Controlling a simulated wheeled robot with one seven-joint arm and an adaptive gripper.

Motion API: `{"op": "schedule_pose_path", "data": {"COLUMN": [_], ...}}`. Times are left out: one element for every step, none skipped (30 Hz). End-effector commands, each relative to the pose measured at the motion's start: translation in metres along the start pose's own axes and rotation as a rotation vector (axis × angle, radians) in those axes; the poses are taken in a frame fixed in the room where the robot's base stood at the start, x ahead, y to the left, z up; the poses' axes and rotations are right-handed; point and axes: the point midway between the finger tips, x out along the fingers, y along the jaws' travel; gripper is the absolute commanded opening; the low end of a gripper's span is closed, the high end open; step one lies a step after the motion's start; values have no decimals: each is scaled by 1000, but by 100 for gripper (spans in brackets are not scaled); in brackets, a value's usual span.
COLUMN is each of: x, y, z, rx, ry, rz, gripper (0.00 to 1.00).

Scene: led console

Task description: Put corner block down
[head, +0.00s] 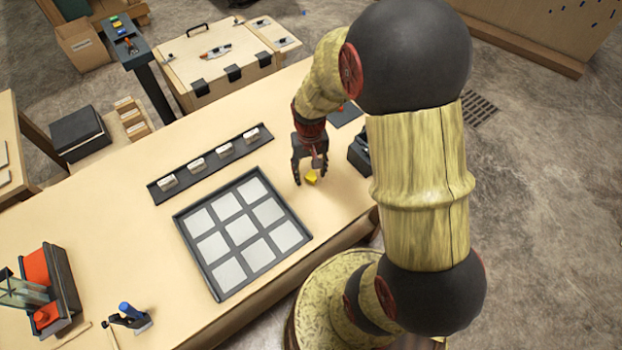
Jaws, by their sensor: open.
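The corner block looks to be the small yellow piece (311,177) on the light wooden table, right of the grid panel. My gripper (308,177) points down at it with the fingers apart. The yellow piece shows between or just below the fingertips. I cannot tell whether a finger touches it, and its exact shape is too small to make out.
A dark-framed panel (309,234) with a grid of pale squares lies left of my gripper. A dark strip (208,169) with several white pieces lies behind it. A dark box (359,155) stands close on the right. Bare table (110,235) lies left of the panel.

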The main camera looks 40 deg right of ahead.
Motion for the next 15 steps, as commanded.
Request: {"op": "schedule_pose_path", "data": {"x": [8,9,11,11,11,10,10,10,10,10,10,10,10,10,10], "y": [0,0,0,0,0,0,0,0,0,0,0,0,0,0,0], "z": [0,0,0,-1,-1,-1,-1,-1,-1,-1,-1,-1,0,0,0], "rx": [0,0,0,0,0,0,0,0,0,0,0,0,0,0,0], "ry": [-1,0,1,1,2,2,2,2,2,2,2,2,1,1,1], "rz": [0,0,0,0,0,0,0,0,0,0,0,0,0,0,0], "gripper": [48,48,48,48,48,48,48,48,48,46,45,42,41,39,37]}}
